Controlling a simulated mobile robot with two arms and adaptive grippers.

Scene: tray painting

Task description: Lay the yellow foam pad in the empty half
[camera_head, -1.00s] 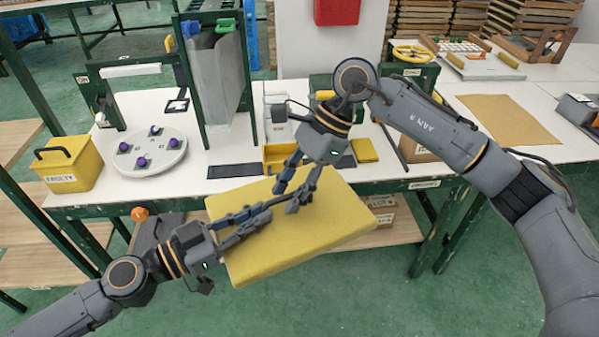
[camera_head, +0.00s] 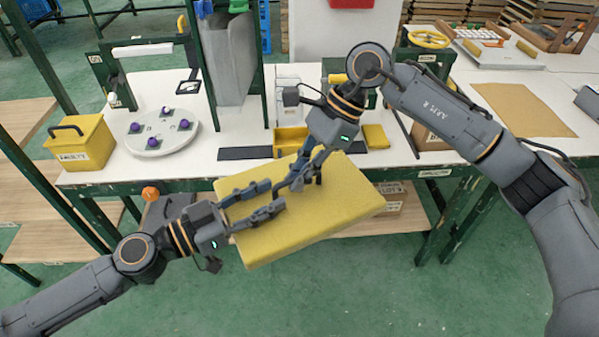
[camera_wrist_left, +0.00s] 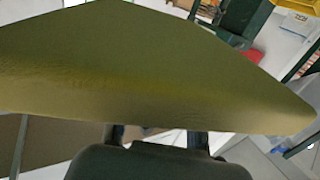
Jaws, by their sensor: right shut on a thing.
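The yellow foam pad (camera_head: 335,205) is a thick flat slab, held tilted in the air in front of the bench edge. My right gripper (camera_head: 305,182) reaches down over its top face and is shut on it; its exact contact is hard to see. My left gripper (camera_head: 277,196) comes in from the left over the pad, its two fingers spread with a gap between them. In the left wrist view the pad (camera_wrist_left: 150,75) fills the middle and hides the left fingertips. I cannot pick out a container with an empty half.
The white bench (camera_head: 225,180) stands behind the pad. On it are a yellow labelled box (camera_head: 80,145), a round plate with purple-topped pieces (camera_head: 150,145), a small yellow bin (camera_head: 290,138) and a brown mat (camera_head: 525,110). A cardboard box (camera_head: 390,190) sits on the lower shelf.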

